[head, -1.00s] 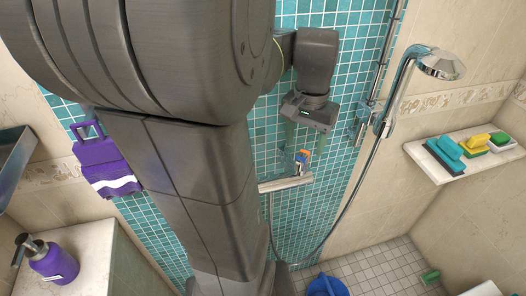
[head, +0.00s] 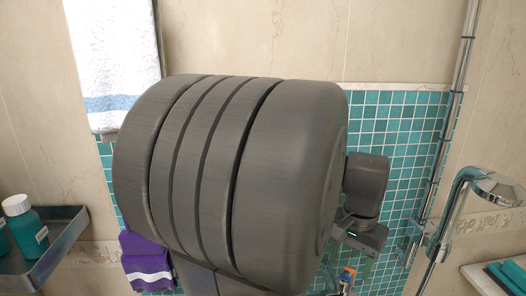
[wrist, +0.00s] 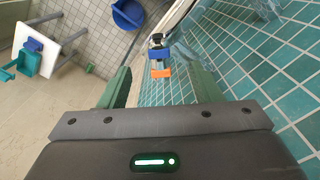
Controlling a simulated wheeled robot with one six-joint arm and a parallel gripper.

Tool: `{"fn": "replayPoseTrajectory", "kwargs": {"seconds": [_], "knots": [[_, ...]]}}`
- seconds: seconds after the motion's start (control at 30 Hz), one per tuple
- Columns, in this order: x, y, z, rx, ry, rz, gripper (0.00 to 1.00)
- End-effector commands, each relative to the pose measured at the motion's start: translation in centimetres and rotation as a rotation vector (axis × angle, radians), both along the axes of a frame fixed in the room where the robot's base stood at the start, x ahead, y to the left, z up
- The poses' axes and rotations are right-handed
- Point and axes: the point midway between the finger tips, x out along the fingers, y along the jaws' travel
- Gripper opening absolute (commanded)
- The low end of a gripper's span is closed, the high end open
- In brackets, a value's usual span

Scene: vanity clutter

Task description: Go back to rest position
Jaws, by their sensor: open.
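My gripper (wrist: 162,90) is open and empty, its two green fingers spread apart in the wrist view. In the head view my gripper (head: 352,258) hangs at the right, partly hidden behind my large grey arm link, in front of the teal tiled wall. A small blue and orange object (wrist: 161,62) shows beyond the fingers in the wrist view, apart from them. It also shows low in the head view (head: 346,279).
The shower rail with shower head (head: 497,189) stands right of my gripper. A metal shelf (head: 62,241) holds a teal bottle (head: 25,224). A towel (head: 116,60) and purple cloth-like item (head: 146,262) hang left. A blue bucket (wrist: 128,14) stands on the floor.

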Motion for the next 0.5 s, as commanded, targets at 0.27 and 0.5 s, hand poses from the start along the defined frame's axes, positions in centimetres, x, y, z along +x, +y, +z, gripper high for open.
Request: {"fn": "replayPoseTrajectory", "kwargs": {"seconds": [0.27,0.5], "knots": [[0.0,0.0,-3.6,0.001,0.001,0.000,0.58],[0.0,0.0,-3.9,-0.001,-0.002,-0.091,0.58]]}}
